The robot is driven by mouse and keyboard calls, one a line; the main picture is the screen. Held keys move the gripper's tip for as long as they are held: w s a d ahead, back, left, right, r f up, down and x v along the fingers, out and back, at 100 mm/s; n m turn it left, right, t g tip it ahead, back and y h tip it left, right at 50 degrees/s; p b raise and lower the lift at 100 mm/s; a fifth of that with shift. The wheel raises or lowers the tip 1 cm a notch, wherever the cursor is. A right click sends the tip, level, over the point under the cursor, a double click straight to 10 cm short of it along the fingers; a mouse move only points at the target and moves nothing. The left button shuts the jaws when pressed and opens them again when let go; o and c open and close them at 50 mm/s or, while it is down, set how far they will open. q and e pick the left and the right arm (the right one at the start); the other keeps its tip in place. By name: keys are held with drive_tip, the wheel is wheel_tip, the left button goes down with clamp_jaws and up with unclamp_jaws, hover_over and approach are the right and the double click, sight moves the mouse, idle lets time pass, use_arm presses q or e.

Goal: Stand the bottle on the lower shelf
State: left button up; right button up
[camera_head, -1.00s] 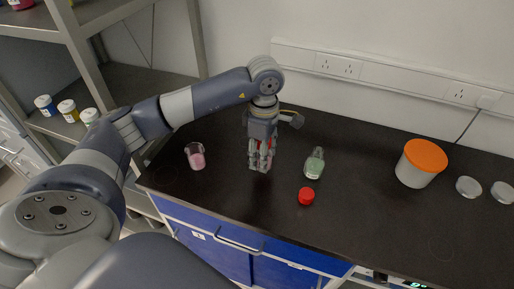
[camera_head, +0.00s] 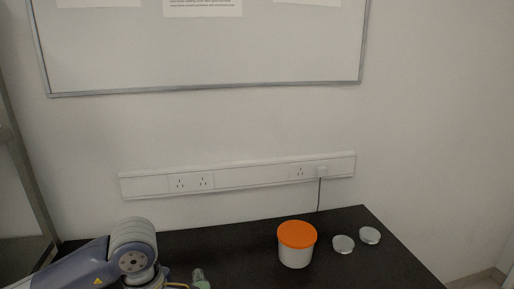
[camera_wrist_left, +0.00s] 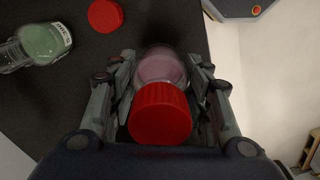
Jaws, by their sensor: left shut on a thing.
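In the left wrist view, my left gripper (camera_wrist_left: 165,108) is shut on a clear bottle (camera_wrist_left: 160,66) with a red screw cap (camera_wrist_left: 160,114) and pink contents. The cap faces the camera, with a finger on each side of the bottle. I cannot tell how far its base is from the counter. In the head view my left arm shows at the bottom left, but its gripper is below the frame. The lower shelf is out of view; only part of the shelf rack's frame (camera_head: 27,170) shows at the left edge. My right gripper is not in view.
A green-filled bottle (camera_wrist_left: 42,44) and a loose red cap (camera_wrist_left: 105,15) are on the black counter (camera_wrist_left: 75,105) near my gripper. A white tub with an orange lid (camera_head: 296,250) and two pale discs (camera_head: 343,244) (camera_head: 370,235) stand farther right. The wall is behind.

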use_arm(q)
drive_tip(key=m, duration=0.2)
drive_tip(key=s+m, duration=0.1)
drive_tip(key=m, duration=0.1)
drive_tip(key=shift+r, duration=0.15)
drive_tip(key=m, duration=0.4)
drive_tip(key=shift+s+d, duration=0.1)
drive_tip(key=shift+s, duration=0.3)
drive_tip(key=m, duration=0.2)
drive_tip(key=s+m, duration=0.1)
drive_tip(key=m, duration=0.2)
drive_tip(key=s+m, duration=0.1)
drive_tip(key=m, duration=0.2)
drive_tip(key=shift+s+d+r, duration=0.1)
drive_tip(key=shift+r, duration=0.05)
